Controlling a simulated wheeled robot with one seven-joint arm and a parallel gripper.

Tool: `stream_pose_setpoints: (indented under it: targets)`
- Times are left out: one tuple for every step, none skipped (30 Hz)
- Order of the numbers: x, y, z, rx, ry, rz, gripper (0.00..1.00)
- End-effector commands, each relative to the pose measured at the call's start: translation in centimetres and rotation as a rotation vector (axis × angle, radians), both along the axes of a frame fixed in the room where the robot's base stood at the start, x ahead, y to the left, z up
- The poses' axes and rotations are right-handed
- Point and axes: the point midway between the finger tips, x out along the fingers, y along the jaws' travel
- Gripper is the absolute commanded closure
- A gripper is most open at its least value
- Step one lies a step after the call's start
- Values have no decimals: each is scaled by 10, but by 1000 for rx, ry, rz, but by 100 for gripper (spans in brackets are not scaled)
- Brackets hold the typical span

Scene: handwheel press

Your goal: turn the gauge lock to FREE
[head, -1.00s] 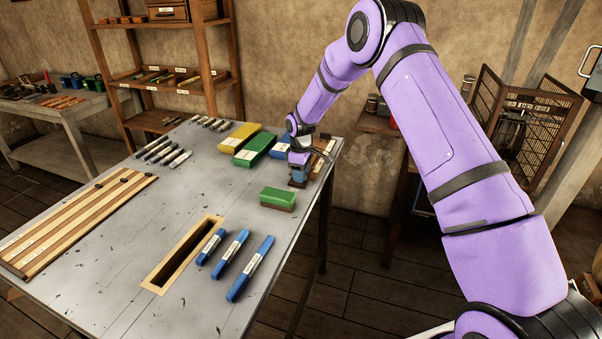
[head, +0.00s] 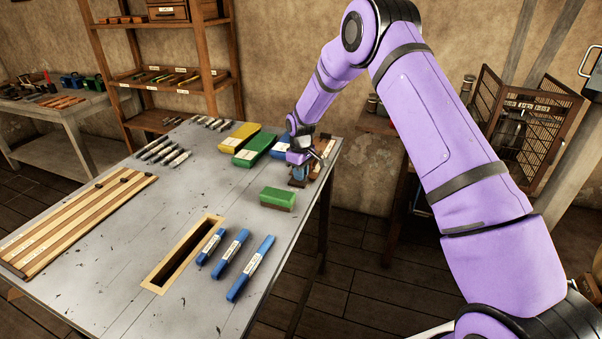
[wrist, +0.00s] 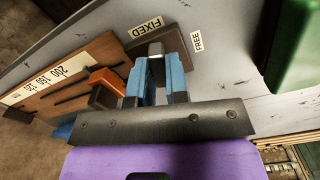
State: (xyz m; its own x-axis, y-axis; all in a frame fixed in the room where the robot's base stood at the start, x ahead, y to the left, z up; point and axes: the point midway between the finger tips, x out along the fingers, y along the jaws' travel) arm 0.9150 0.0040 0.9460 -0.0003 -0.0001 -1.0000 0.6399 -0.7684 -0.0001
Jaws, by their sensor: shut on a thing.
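The gauge lock (wrist: 155,47) is a small grey piece on a dark base, held between the blue fingertips of my gripper (wrist: 155,70). In the head view my gripper (head: 299,176) is down at the right far edge of the table, where the fingers hide the lock. The FIXED label (wrist: 147,23) lies just beyond the lock, and the FREE label (wrist: 198,42) stands to its right. The lock's exact pointing direction is partly hidden by the fingers.
Beside the lock is a wooden gauge (wrist: 62,85) with a number scale and an orange block (wrist: 107,81). A green block (head: 278,197) lies nearby, with blue bars (head: 250,268) and a slot frame (head: 182,255) further forward. Yellow (head: 240,136) and green boxes (head: 256,149) stand to the left.

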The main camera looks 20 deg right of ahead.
Motion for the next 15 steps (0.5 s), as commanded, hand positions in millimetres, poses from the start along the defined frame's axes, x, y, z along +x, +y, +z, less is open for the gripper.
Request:
stream_pose_setpoints:
  targets:
    - [0,0,0,-1,-1,-40,100]
    - [0,1,0,-1,-1,-68,100]
    - [0,1,0,-1,-1,-106,100]
    - [-1,2,0,-1,-1,-134,100]
    - [-1,2,0,-1,-1,-162,100]
    - [-1,2,0,-1,-1,-201,100]
    - [-1,2,0,-1,-1,-231,100]
    - [-1,2,0,-1,-1,-260,100]
    - [-1,2,0,-1,-1,-297,100]
    - [-1,3,0,-1,-1,-325,100]
    - [-1,3,0,-1,-1,-354,100]
    - [-1,3,0,-1,-1,-392,100]
    - [-2,3,0,-1,-1,-420,100]
    - [-2,4,0,-1,-1,-449,100]
    - [-2,4,0,-1,-1,-488,100]
